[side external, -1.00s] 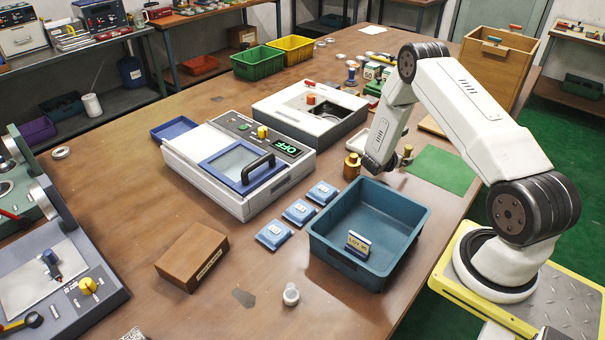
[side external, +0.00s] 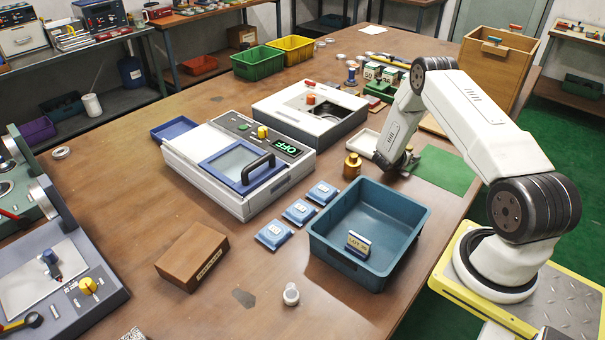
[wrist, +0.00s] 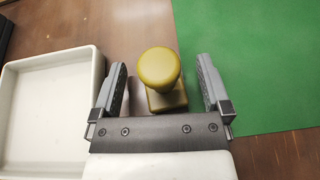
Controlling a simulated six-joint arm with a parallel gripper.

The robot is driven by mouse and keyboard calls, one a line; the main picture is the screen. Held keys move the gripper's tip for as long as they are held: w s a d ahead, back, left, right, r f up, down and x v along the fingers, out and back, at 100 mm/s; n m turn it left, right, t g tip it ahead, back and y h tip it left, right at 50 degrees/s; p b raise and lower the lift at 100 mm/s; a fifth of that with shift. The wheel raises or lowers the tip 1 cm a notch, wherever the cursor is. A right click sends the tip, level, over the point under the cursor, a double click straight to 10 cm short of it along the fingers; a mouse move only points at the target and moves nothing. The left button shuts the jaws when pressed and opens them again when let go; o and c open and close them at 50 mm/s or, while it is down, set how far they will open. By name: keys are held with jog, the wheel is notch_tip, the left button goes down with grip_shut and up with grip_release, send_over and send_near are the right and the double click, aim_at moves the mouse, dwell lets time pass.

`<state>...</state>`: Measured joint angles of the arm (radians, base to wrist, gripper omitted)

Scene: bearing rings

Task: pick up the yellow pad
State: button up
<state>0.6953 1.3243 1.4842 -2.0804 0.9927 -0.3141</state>
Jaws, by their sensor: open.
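The yellow pad (wrist: 163,80) has a round, dull yellow knob on a squarish base and stands upright on the brown table. In the wrist view it is between the two fingers of my gripper (wrist: 162,64), with a gap on each side. The fingers are apart and hold nothing. In the side view my gripper (side external: 406,163) is low over the table by the green mat, and the pad is largely hidden there by my arm.
A white tray (wrist: 50,115) lies left of my gripper and a green mat (wrist: 255,70) right of it. In the side view a brass weight (side external: 352,166) stands nearby, and a blue bin (side external: 330,247) is in front. A wooden box (side external: 495,60) stands behind.

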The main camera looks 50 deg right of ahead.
dwell(0.5)
grip_shut()
jog(key=shift+r, duration=0.15)
jog(key=shift+r, duration=0.5)
jog(key=s+a+r, duration=0.9)
jog(key=a+r, duration=0.1)
jog(key=r, duration=0.1)
jog(key=shift+s+r, duration=0.35)
jog(key=shift+s, duration=0.05)
